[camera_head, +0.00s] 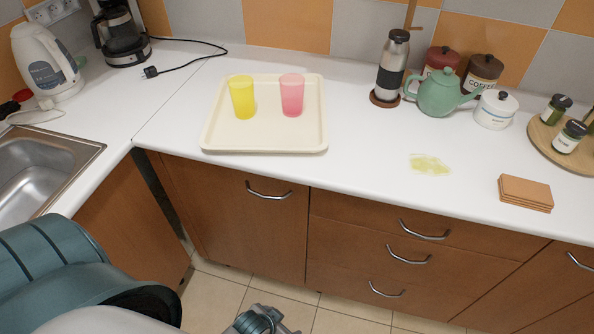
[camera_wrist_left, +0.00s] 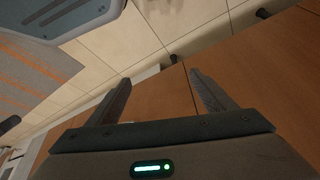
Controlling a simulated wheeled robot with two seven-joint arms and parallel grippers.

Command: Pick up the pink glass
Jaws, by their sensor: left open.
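A pink glass (camera_head: 291,95) stands upright on a cream tray (camera_head: 265,142) on the white counter. A yellow glass (camera_head: 242,97) stands to its left on the same tray, apart from it. In the left wrist view my left gripper (camera_wrist_left: 158,88) is open and empty, with its two fingers apart in front of brown cabinet fronts and floor tiles. No glass shows in that view. In the head view a part of my own arm shows at the bottom, well below the counter. My right gripper is not seen.
A teal teapot (camera_head: 438,92), a steel flask (camera_head: 392,64) and several canisters stand at the back right. A yellowish spill (camera_head: 430,164) and brown coasters (camera_head: 525,192) lie right of the tray. A kettle (camera_head: 46,62) and sink (camera_head: 42,168) are left.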

